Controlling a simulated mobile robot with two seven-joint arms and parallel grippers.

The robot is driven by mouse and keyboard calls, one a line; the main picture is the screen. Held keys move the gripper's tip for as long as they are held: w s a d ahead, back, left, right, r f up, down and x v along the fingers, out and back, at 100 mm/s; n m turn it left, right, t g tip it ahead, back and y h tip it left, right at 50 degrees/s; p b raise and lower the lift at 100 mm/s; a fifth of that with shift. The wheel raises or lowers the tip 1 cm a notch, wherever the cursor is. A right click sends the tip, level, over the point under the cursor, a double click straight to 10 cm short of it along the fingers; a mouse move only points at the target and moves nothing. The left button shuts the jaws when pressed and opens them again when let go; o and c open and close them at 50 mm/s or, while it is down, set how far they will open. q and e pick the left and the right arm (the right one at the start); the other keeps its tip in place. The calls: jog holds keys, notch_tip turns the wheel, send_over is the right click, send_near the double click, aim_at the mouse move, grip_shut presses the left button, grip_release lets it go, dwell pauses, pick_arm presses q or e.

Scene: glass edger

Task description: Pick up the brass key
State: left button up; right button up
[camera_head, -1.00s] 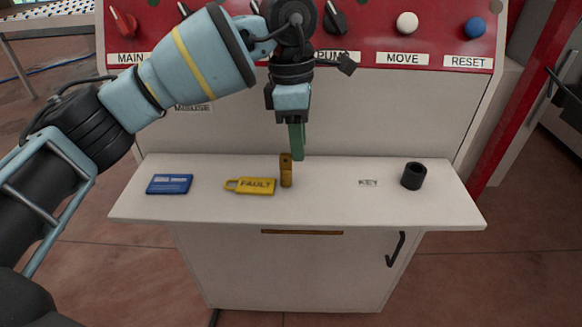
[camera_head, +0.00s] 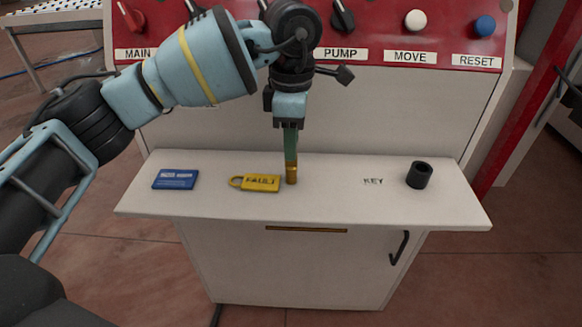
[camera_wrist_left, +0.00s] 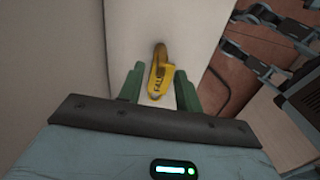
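In the left wrist view the two green fingers (camera_wrist_left: 159,80) are apart. A darker gold piece, which looks like the key (camera_wrist_left: 160,53), shows between and just beyond their tips, with gaps on both sides. My right gripper is not seen.
The red control panel (camera_head: 385,45) with knobs and buttons rises behind.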

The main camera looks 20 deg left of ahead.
aim_at(291, 167)
pick_arm(q)
jog(key=shift+f, duration=1.65)
grip_shut()
